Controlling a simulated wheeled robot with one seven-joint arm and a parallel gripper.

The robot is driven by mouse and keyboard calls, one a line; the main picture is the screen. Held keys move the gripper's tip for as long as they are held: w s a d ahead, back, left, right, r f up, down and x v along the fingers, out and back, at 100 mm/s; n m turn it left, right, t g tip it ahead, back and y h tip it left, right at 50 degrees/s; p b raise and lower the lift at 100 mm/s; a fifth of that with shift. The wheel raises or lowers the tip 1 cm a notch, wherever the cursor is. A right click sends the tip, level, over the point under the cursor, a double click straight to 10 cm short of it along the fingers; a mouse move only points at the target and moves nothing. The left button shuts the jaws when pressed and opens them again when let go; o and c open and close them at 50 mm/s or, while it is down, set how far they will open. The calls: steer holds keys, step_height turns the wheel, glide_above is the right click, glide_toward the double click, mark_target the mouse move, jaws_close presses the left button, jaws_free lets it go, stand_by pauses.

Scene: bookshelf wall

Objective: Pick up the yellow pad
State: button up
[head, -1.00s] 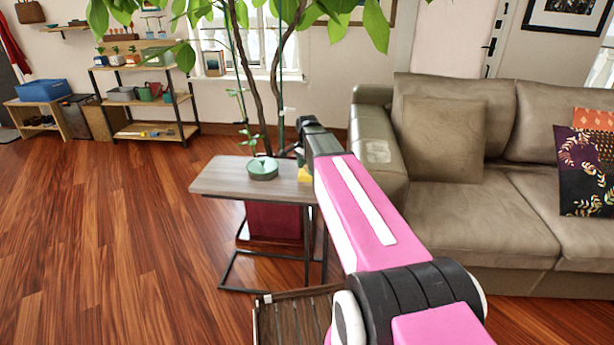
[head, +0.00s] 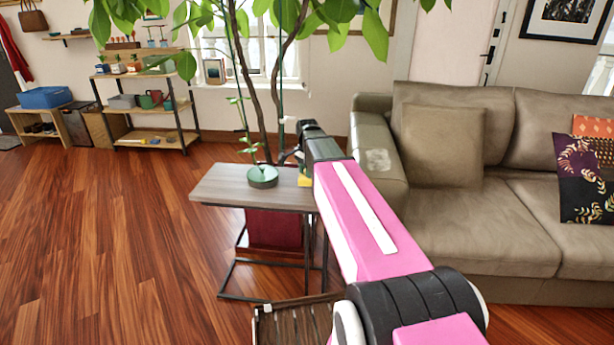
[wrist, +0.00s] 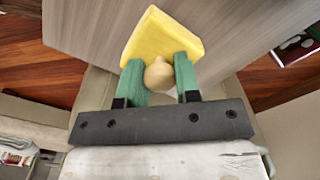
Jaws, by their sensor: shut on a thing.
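The yellow pad (wrist: 165,32) is a thick yellow block with a round tan knob (wrist: 158,74) in front of it in the wrist view. My gripper (wrist: 159,70) has its two green fingers shut on the knob, one on each side, with their tips at the pad. In the head view a small piece of the yellow pad (head: 304,181) shows at the right end of the grey wooden side table (head: 225,185), beside my arm. My arm hides most of it. I cannot tell whether the pad touches the tabletop.
A green pot with a small plant (head: 262,177) stands on the table, close left of my gripper. A large leafy tree (head: 255,70) rises behind the table. A grey-brown sofa (head: 465,225) is close on the right. The floor to the left is open.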

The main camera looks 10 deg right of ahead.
steer(key=r, duration=0.3)
steer(key=shift+s+a, duration=0.3)
steer(key=shift+s, duration=0.1)
steer(key=s+a+r, duration=0.6)
steer(key=s+a, duration=0.1)
steer(key=a, duration=0.1)
steer(key=shift+r, duration=0.15)
steer(key=shift+o, duration=0.4)
steer(key=shift+s+d, duration=0.1)
